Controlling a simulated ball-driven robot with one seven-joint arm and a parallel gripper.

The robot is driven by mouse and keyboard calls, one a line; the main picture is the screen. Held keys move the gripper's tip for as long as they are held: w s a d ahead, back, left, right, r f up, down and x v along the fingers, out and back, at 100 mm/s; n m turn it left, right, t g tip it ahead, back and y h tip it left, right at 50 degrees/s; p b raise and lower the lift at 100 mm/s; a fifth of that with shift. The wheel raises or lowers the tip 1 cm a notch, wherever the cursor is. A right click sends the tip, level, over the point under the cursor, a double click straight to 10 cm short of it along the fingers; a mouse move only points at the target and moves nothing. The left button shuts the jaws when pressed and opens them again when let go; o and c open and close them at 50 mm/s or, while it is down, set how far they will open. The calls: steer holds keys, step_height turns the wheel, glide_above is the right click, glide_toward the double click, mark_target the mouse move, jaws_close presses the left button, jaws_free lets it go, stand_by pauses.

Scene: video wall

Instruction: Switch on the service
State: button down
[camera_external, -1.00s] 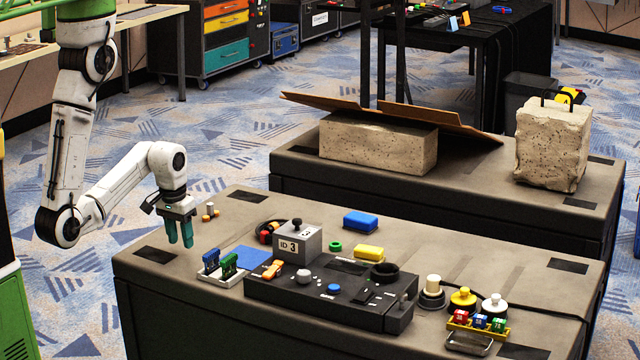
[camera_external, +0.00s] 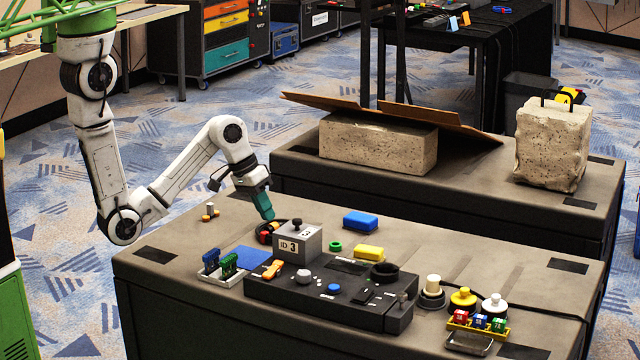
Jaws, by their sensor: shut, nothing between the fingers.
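A dark control panel (camera_external: 330,306) lies on the near table. It carries an orange switch-like part (camera_external: 272,269), a grey round knob (camera_external: 304,277), a blue button (camera_external: 334,288), a black rocker-like part (camera_external: 368,293) and a black ring (camera_external: 385,273). I cannot tell which part is the service switch or how it is set. A grey box marked "ID 3" (camera_external: 293,246) with a black knob on top stands at the panel's back left. My gripper (camera_external: 267,214), with teal fingers, is shut and empty. It is tilted, behind and left of the grey box, near a red and black item (camera_external: 267,233).
A white tray with blue and green blocks (camera_external: 221,272) is left of the panel. Blue (camera_external: 360,221) and yellow (camera_external: 369,252) blocks lie behind it. Several capped posts (camera_external: 463,298) and a yellow rack (camera_external: 478,322) stand to the right.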

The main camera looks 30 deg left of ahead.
steer(key=d+r, duration=0.1)
steer(key=d, duration=0.2)
steer(key=d+r+m, duration=0.1)
steer(key=d+r, duration=0.1)
steer(key=d, duration=0.1)
steer(key=s+d+r+m+h+b, duration=0.1)
steer(key=d+r, duration=0.1)
steer(key=shift+d, duration=0.4)
steer(key=d+m, duration=0.1)
steer(key=d, duration=0.1)
steer(key=s+d+r+m, duration=0.1)
steer(key=s+d+r+g, duration=0.1)
steer(key=d, duration=0.1)
steer(key=shift+s+d+m, duration=0.1)
steer(key=shift+d+m, duration=0.2)
steer(key=shift+m, duration=0.1)
steer(key=s+d+r+m+y, duration=0.1)
steer(key=s+d+r+m, duration=0.2)
steer(key=s+d+m, duration=0.6)
steer(key=s+d, duration=0.2)
steer(key=d, duration=0.4)
steer(key=shift+s+r+y+b, duration=0.3)
steer(key=shift+r+y, duration=0.05)
steer(key=shift+y, duration=0.05)
glide_toward(367, 290)
steer(key=x, duration=0.2)
steer(key=b+x, duration=0.1)
steer(key=x, duration=0.2)
steer(key=shift+d, duration=0.25)
steer(key=shift+f, duration=0.55)
